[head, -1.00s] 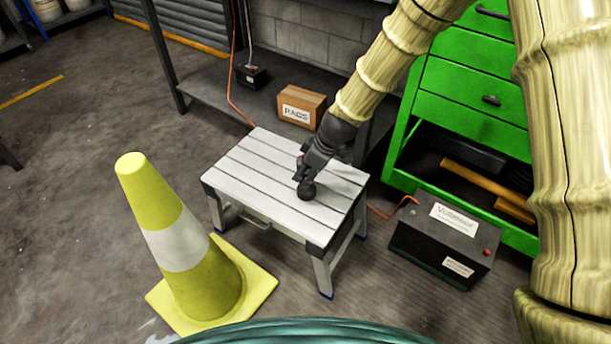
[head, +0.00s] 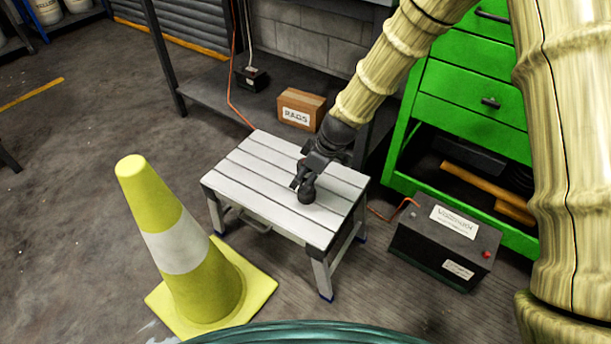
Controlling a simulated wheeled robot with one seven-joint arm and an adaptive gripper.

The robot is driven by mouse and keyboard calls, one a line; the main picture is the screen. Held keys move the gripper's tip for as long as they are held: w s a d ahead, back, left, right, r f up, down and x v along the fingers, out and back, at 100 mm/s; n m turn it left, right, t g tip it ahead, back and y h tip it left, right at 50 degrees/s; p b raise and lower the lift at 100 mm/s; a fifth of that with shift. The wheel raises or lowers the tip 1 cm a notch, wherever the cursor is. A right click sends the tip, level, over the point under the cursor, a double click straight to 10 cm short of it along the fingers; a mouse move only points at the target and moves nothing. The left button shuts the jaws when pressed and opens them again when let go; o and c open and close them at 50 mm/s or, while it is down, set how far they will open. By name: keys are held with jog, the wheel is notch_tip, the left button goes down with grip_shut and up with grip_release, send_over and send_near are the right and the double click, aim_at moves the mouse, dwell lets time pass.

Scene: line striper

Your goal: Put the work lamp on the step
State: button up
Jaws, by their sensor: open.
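The step (head: 240,186) is a low stool with a pale slatted top and grey legs, standing upright on the floor in the middle of the head view. A small dark object with a rounded end (head: 307,193), which looks like the work lamp, is on the right half of its top. My gripper (head: 303,178) reaches down from the upper right, open, right at this dark object. The two are both black and overlap, so I cannot tell whether they touch. Part of the object is hidden behind the fingers.
A yellow cone (head: 180,240) with a white band stands left of the step. A black battery (head: 445,240) lies to its right, by a green tool cabinet (head: 470,95). A RAGS box (head: 301,108) sits on a low shelf behind. Open floor lies to the left.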

jog(key=p+v, duration=0.3)
jog(key=v, duration=0.8)
jog(key=shift+r+p, duration=0.3)
jog(key=shift+r, duration=0.1)
jog(key=s+d+f+m, duration=0.1)
jog(key=s+f, duration=0.1)
jog(key=f, duration=0.2)
jog(key=s+d+f+m+h, duration=0.1)
jog(key=s+d+f, duration=0.1)
jog(key=f, duration=0.2)
jog(key=s+d+f+m, duration=0.1)
jog(key=s+d+f, duration=0.1)
jog(key=s+f, duration=0.1)
jog(key=shift+s+d+f+m+g, duration=0.1)
jog(key=shift+d+f+m+g, duration=0.2)
jog(key=shift+f, duration=0.25)
jog(key=s+d+f+m+h, duration=0.1)
jog(key=s+d+f+m, duration=0.2)
jog(key=s, duration=0.7)
jog(key=s+d+f+m+h, duration=0.1)
jog(key=s+d+f+m, duration=0.2)
jog(key=s+d+f, duration=0.2)
jog(key=s+d+f+m+g+h, duration=0.1)
jog(key=s+d+f+m, duration=0.3)
jog(key=s+f, duration=0.4)
jog(key=s+d, duration=0.1)
jog(key=s, duration=0.6)
jog(key=shift+f, duration=0.4)
jog(key=shift+d, duration=0.1)
